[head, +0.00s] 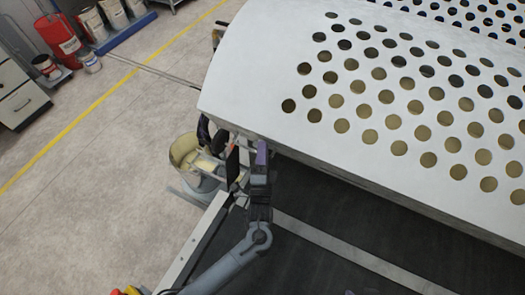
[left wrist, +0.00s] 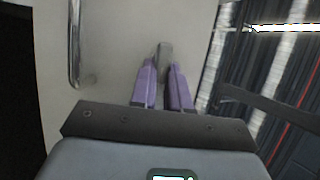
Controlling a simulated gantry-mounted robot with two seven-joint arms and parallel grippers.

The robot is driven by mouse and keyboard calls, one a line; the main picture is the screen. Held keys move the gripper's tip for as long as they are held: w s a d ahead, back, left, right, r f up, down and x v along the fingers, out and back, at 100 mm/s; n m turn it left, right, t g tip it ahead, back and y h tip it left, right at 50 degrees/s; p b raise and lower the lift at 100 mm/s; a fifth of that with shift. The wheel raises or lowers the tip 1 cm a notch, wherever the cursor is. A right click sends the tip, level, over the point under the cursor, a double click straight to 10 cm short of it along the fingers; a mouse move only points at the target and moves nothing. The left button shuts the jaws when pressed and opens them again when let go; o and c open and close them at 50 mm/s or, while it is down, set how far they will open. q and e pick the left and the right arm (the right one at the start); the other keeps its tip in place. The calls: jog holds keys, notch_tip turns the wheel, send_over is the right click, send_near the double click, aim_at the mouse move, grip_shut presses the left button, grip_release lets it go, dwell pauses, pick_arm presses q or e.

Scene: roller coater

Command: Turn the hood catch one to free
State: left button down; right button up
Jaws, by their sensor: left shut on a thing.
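The white perforated hood (head: 250,85) spans the upper right of the head view. My left gripper (head: 262,148), with purple fingers, is at the hood's near left corner. In the left wrist view the gripper (left wrist: 163,72) is shut on a small grey hood catch (left wrist: 165,50), which sticks out between the fingertips. The catch stands against a pale grey panel (left wrist: 115,40). In the head view the fingers hide the catch, and its exact angle is hard to tell. My right gripper is not in view.
A metal bar handle (left wrist: 74,45) runs along the panel, left of the fingers. A bucket (head: 187,155) stands on the floor left of the machine. Dark rollers (left wrist: 285,70) lie right of the panel. The floor at left is mostly clear.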

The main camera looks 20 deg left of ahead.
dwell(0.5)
pick_arm(q)
jog(key=c, duration=1.1)
grip_release()
jog(key=b+v, duration=0.2)
jog(key=v, duration=0.8)
jog(key=shift+s+f, duration=0.2)
jog(key=shift+s, duration=0.1)
jog(key=shift+d, duration=0.1)
